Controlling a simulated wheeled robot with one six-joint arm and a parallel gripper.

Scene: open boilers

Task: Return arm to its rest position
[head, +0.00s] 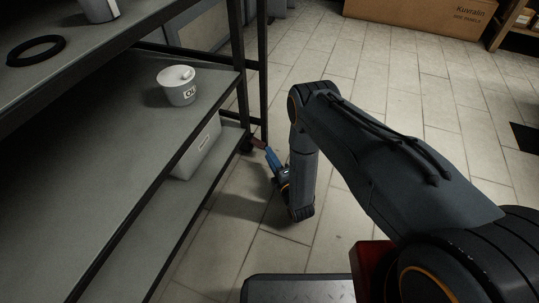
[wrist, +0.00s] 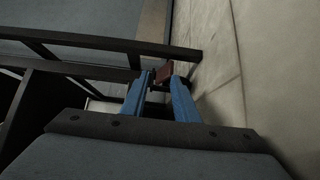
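My arm reaches down over the tiled floor beside the rack in the head view. My gripper (head: 264,150) is low, close to the rack's front corner post, with blue fingers pointing up and left. In the wrist view my gripper (wrist: 160,82) shows two blue fingers with a gap between them. A small reddish-brown piece (wrist: 163,74) shows between the fingertips; it also shows at the finger end in the head view (head: 258,143). I cannot tell whether it is held, part of a finger, or behind them.
A grey rack (head: 118,120) stands close on the left; its dark bars (wrist: 95,42) are near the fingers. It holds a white pot (head: 178,90), a light bin (head: 197,148) and a black ring (head: 36,50). Floor (head: 430,105) is clear toward a cardboard box (head: 415,12).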

